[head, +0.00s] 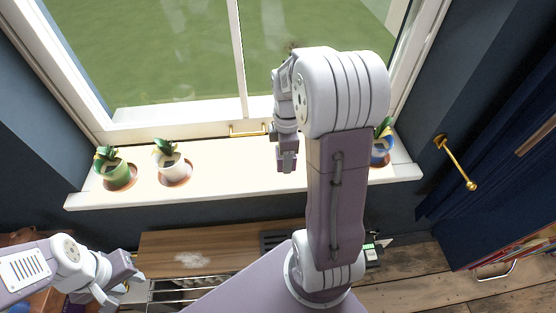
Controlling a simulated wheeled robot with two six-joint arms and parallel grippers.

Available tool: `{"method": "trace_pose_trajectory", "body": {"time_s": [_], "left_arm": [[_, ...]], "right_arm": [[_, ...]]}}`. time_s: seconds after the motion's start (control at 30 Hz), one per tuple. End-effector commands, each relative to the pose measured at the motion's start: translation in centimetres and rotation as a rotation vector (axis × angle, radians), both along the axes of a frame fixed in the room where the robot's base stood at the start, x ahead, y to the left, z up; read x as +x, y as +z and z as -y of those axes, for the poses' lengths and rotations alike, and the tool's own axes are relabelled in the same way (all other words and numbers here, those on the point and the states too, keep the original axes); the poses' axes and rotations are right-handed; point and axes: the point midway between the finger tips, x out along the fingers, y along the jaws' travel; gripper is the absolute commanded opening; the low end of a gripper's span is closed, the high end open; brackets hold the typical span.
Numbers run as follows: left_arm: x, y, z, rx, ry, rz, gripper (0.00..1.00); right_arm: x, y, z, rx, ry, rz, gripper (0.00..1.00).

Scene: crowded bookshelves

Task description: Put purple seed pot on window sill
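The window sill (235,180) is a long pale ledge below the window. A green pot (118,172) and a white pot (172,166), each with a plant, stand on its left part. A blue pot (381,153) with a plant stands near its right end, partly covered by my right arm. I see no purple pot; part of the sill is hidden behind that arm. My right gripper (287,160) points down over the middle of the sill; its finger gap is not clear. My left gripper (130,282) is low at the left, beside a wooden top; its opening is unclear.
Reddish round patches lie under the pots. A wooden surface (205,243) with a whitish patch is below the sill. A brass handle (456,163) sticks out at the right, near dark blue curtains (500,130). The sill between the white pot and my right gripper is clear.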

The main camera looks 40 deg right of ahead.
Motion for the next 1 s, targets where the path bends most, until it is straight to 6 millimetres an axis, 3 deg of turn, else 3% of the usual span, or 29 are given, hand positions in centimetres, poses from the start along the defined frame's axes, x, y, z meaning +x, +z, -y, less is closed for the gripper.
{"method": "trace_pose_trajectory", "body": {"time_s": [0.1, 0.23, 0.33, 0.57, 0.97, 1.0], "left_arm": [[0.0, 0.3, 0.0, 0.0, 0.0, 0.0, 0.34], [0.0, 0.4, 0.0, 0.0, 0.0, 0.0, 0.34], [0.0, 0.3, 0.0, 0.0, 0.0, 0.0, 0.34], [0.0, 0.2, 0.0, 0.0, 0.0, 0.0, 0.34], [0.0, -0.1, 0.0, 0.0, 0.0, 0.0, 0.34], [0.0, 0.0, 0.0, 0.0, 0.0, 0.0, 0.34]], "right_arm": [[2.2, -1.3, 0.6, 0.001, 0.001, -0.002, 0.01], [3.1, -1.9, 0.9, 0.0, 0.001, 0.001, 0.01], [3.2, -2.1, 0.9, 0.0, 0.001, 0.001, 0.01], [3.0, -5.7, 0.9, 0.001, 0.0, -0.002, 0.01], [3.1, -6.4, 0.9, -0.001, 0.0, 0.002, 0.01], [3.1, -6.3, 0.9, 0.0, 0.0, 0.001, 0.58]]}}
